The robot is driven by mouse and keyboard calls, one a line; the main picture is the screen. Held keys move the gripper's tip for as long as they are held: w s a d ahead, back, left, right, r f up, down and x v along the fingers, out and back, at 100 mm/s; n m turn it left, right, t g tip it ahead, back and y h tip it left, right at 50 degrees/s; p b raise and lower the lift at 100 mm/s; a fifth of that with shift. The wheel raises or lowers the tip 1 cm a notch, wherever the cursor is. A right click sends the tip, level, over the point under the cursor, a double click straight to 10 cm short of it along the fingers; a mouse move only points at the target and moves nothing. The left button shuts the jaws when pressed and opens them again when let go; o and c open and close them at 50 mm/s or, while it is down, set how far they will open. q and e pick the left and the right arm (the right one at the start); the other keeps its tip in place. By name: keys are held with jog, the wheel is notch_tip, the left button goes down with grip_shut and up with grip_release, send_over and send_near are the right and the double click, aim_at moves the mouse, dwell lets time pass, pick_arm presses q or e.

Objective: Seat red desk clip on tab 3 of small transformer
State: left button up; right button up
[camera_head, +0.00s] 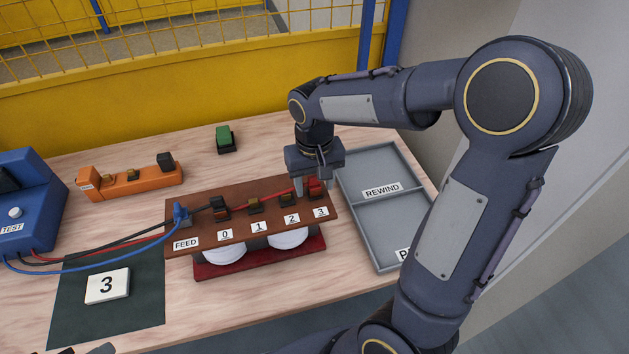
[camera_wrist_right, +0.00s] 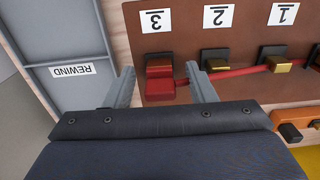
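The red desk clip (camera_wrist_right: 160,80) sits at tab 3 of the small transformer (camera_head: 250,232), above the label 3 (camera_head: 321,212) in the head view. It appears to be on the tab, but I cannot tell how fully. It also shows in the head view (camera_head: 316,188), partly hidden by the gripper. My right gripper (camera_wrist_right: 160,88) is open, with one finger on each side of the clip and visible gaps. Tabs 2 (camera_wrist_right: 215,60) and 1 (camera_wrist_right: 274,58) show brass with no clip. Dark shapes at the head view's bottom left edge may be my left gripper.
A black clip (camera_head: 218,203) is at tab 0 and a blue clip (camera_head: 181,212) at FEED. Their leads and the red lead run to the blue tester (camera_head: 30,205). A grey tray (camera_head: 345,180) labelled REWIND lies right. An orange block (camera_head: 130,182) and green-topped block (camera_head: 224,136) stand behind.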

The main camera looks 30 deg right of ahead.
aim_at(315, 177)
jog(key=shift+r, duration=0.1)
notch_tip(315, 177, up, 8)
jog(key=shift+f, duration=0.15)
jog(key=shift+s, duration=0.1)
dwell(0.6)
jog(key=s+a+f+t+y, duration=0.1)
jog(key=s+a+t+y, duration=0.1)
jog(key=s, duration=0.6)
jog(key=s+a+f+n+t+y, duration=0.1)
jog(key=s+a+t, duration=0.1)
jog(key=s, duration=0.6)
jog(key=shift+s+t+y, duration=0.35)
jog(key=shift+t+y, duration=0.05)
jog(key=shift+t, duration=0.4)
